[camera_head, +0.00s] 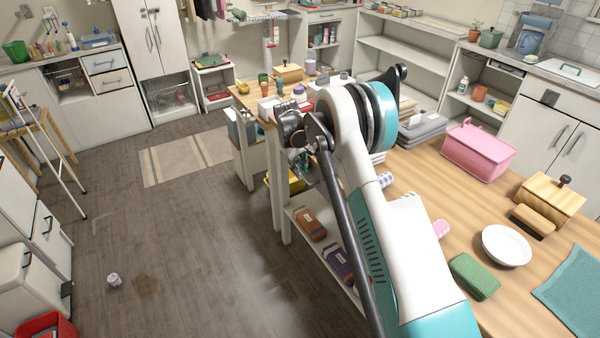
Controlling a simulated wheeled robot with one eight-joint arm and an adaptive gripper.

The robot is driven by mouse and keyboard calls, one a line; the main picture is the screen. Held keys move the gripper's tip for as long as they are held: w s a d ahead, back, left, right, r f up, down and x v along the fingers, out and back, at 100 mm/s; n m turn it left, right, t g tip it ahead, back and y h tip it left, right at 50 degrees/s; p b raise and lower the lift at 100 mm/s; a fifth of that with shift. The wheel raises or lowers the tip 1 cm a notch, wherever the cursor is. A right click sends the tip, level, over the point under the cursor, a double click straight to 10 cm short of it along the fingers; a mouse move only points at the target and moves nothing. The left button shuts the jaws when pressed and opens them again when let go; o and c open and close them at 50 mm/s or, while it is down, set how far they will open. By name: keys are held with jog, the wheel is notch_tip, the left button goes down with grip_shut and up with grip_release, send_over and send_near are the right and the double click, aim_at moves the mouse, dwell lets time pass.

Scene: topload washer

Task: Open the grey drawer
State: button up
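No drawer stands out clearly as the grey one. Two pale grey-white drawer fronts with bar handles, an upper one (102,62) and a lower one (111,82), sit under the back-left counter and look shut. More pale fronts with dark handles, such as a cabinet front (48,228), stand at the left edge. My arm rises from the bottom right, and my gripper (302,165) hangs beside the left end of the wooden table, far from these fronts. Its fingers are small and partly hidden by the arm, so I cannot tell whether it is open.
The wooden table (405,182) fills the right, with a pink bin (478,152) and a white bowl (506,246) on it. A white folding rack (45,150) stands at left. A small cup (113,280) lies on the floor. The middle floor is mostly clear, with a striped rug (185,160).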

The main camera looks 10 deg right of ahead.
jog(key=shift+d+f, duration=0.1)
jog(key=shift+f, duration=0.25)
jog(key=shift+c, duration=0.5)
grip_shut()
jog(key=s+a, duration=0.4)
jog(key=a, duration=1)
jog(key=s+a, duration=0.5)
jog(key=a, duration=0.9)
jog(key=shift+s+a+b, duration=0.15)
jog(key=shift+a+b, duration=0.2)
jog(key=shift+b, duration=0.05)
jog(key=shift+o, duration=0.5)
grip_release()
